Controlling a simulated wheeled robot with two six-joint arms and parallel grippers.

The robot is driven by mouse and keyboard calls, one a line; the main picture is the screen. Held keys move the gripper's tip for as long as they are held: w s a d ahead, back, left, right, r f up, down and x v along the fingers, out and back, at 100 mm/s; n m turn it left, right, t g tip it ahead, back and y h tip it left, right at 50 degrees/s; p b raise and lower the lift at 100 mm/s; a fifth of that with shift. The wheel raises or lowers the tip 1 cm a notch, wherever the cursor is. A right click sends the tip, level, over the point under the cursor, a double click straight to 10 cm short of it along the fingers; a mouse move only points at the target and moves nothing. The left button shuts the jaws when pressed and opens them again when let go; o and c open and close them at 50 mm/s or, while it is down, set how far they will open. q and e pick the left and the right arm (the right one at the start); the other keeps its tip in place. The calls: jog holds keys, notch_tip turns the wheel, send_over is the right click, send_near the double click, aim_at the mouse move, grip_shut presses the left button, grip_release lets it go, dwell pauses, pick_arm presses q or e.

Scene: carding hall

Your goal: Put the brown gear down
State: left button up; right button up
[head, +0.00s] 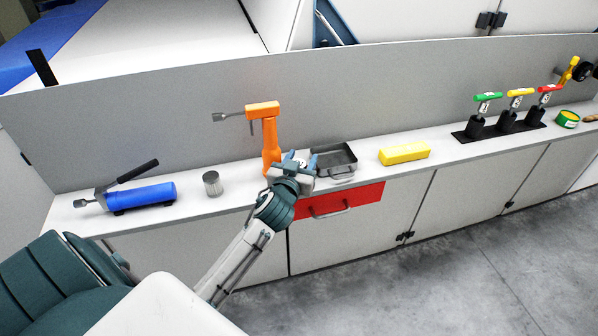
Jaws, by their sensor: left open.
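My left gripper (299,160) is open above the counter, between the orange tool and the grey metal tray (337,158). I cannot make out a brown gear between its fingers. A small brown item (591,118) lies on the counter at the far right edge of the head view. It is too small and cut off to tell whether it is a gear. My right gripper is not in view.
The narrow counter (235,196) carries a blue pump (145,197), a metal cup (212,184), an orange tool (268,140), a yellow block (404,153), several coloured-handled levers (506,122) and a green tin (567,119). A red drawer (365,198) is below. Counter between block and levers is clear.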

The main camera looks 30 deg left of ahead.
pick_arm(q)
jog(key=c, duration=0.9)
jog(key=shift+r, duration=0.1)
